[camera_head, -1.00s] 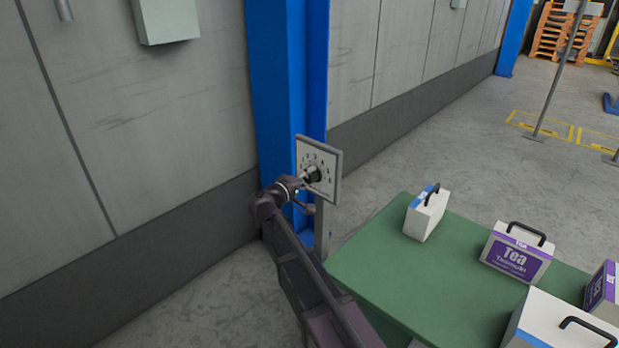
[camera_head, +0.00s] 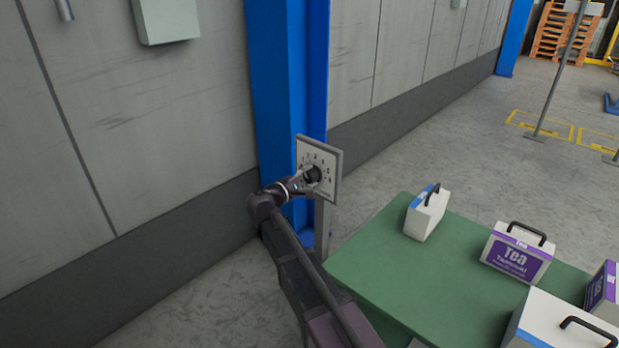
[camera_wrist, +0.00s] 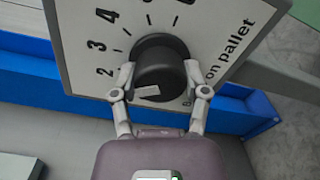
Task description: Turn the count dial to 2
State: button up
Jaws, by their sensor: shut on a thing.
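The count dial is a black round knob (camera_wrist: 165,62) on a white panel (camera_wrist: 82,58) with printed numbers. In the wrist view the numbers 2, 3 and 4 run up the panel left of the knob. A short white mark on the knob lies at its lower left, toward the side of the 2; I cannot tell its exact alignment. My gripper (camera_wrist: 159,82) is shut on the knob, one finger on each side. In the head view my gripper (camera_head: 311,178) is at the panel (camera_head: 333,160) and hides part of the dial.
The panel stands on a grey post (camera_head: 322,232) beside a blue column (camera_head: 284,100) and grey wall. A green table (camera_head: 382,270) with several boxes, including a purple-and-white tea box (camera_head: 517,253), stands to the right of my arm.

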jog(key=shift+s+d, duration=0.1)
jog(key=shift+d, duration=0.05)
jog(key=o, duration=1.2)
jog(key=shift+c, duration=0.2)
jog(key=shift+s+a, duration=0.15)
jog(key=shift+a, duration=0.1)
jog(key=v, duration=0.7)
